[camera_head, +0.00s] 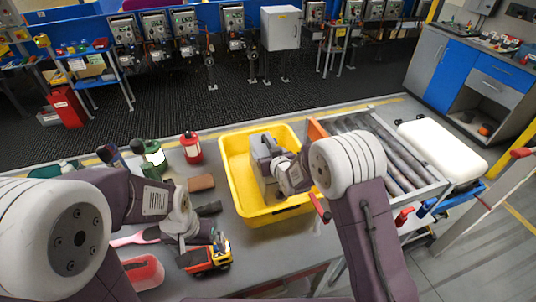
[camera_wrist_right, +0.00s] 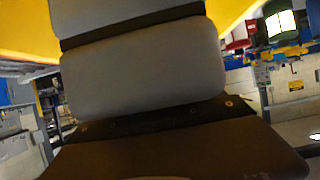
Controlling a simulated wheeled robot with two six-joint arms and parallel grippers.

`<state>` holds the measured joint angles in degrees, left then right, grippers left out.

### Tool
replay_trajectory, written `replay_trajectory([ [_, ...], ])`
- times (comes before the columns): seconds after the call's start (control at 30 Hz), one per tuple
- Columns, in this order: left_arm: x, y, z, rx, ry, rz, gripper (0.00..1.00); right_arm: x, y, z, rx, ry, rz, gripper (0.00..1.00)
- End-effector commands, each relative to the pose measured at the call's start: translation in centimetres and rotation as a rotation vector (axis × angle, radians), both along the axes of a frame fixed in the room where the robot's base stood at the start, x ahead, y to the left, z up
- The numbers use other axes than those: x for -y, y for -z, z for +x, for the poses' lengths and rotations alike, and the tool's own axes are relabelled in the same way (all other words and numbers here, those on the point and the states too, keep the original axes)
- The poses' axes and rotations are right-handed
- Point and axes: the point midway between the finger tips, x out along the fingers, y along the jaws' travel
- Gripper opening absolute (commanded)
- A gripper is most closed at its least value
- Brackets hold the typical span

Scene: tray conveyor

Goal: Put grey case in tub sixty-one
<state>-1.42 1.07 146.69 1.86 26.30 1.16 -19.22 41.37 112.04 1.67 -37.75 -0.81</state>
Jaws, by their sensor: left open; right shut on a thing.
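The grey case (camera_head: 259,158) is inside the outline of the yellow tub (camera_head: 232,176) in the head view. I cannot tell whether it touches the tub floor. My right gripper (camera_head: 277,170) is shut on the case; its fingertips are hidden. In the right wrist view the grey case (camera_wrist_right: 145,62), with dark bands across it, fills the middle, and yellow tub wall (camera_wrist_right: 25,32) shows behind it. I can read no number on the tub. My left gripper (camera_head: 214,226) is open over the table, left of the tub, close to a toy truck.
The orange and yellow toy truck (camera_head: 206,259), a red-brown block (camera_head: 201,183), a red lantern (camera_head: 191,148) and a green lantern (camera_head: 153,154) are on the table left of the tub. A roller conveyor (camera_head: 385,150) adjoins the tub on the right.

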Motion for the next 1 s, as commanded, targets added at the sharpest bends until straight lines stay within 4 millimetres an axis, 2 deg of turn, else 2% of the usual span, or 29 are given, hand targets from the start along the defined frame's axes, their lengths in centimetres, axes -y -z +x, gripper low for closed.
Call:
replay_trajectory([
  [0.43,0.0,1.0,0.0,0.000,0.000,0.000,1.00,0.0,0.7,0.1,0.006,0.000,0.002,0.04],
  [0.47,0.0,1.0,0.0,0.000,0.000,0.000,1.00,0.0,0.9,0.0,0.000,0.000,0.000,0.85],
  [0.5,0.0,1.0,0.0,0.000,0.000,0.000,1.00,0.0,0.9,0.0,0.000,0.000,0.000,0.97],
  [0.53,0.0,1.0,0.0,0.000,0.000,0.000,1.00,0.0,0.9,0.0,0.000,0.000,0.000,0.99],
  [0.8,0.0,0.9,0.0,0.000,0.000,0.000,1.00,0.0,0.9,0.0,0.000,0.000,0.000,0.99],
  [0.97,0.0,-0.9,0.0,0.000,0.000,0.000,1.00,0.0,-0.9,0.0,0.000,0.000,0.000,0.99],
  [1.0,0.0,-0.5,0.0,0.001,0.000,0.000,1.00,0.2,-0.8,-0.5,0.000,0.000,0.000,0.99],
])
